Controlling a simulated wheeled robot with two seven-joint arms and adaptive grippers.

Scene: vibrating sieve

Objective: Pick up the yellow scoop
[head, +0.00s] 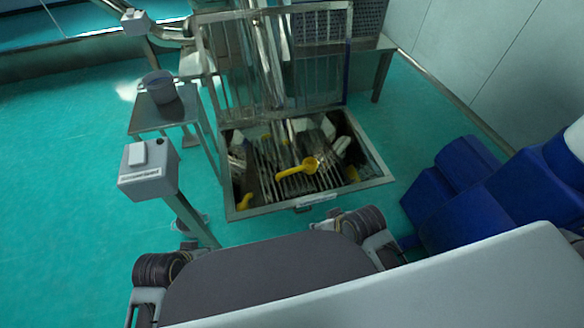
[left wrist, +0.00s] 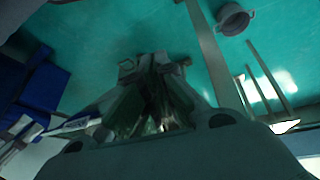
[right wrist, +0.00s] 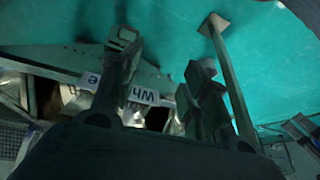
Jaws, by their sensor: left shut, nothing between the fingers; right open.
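The yellow scoop (head: 310,165) lies inside the open sieve box (head: 236,213) in the head view, its bowl to the right and its handle reaching left over the dark slats. My left gripper (left wrist: 155,65) is shut and empty in the left wrist view, apart from the scoop. My right gripper (right wrist: 163,54) is open and empty in the right wrist view, with a white lettered label (right wrist: 143,95) behind its fingers. I cannot make out the scoop in either wrist view.
A raised barred lid (head: 322,25) stands at the back of the box. A grey pot (head: 160,86) sits on a small table (head: 147,118) at left. A control box (head: 148,172) on a post stands near the box's left side. Green floor is open at far left.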

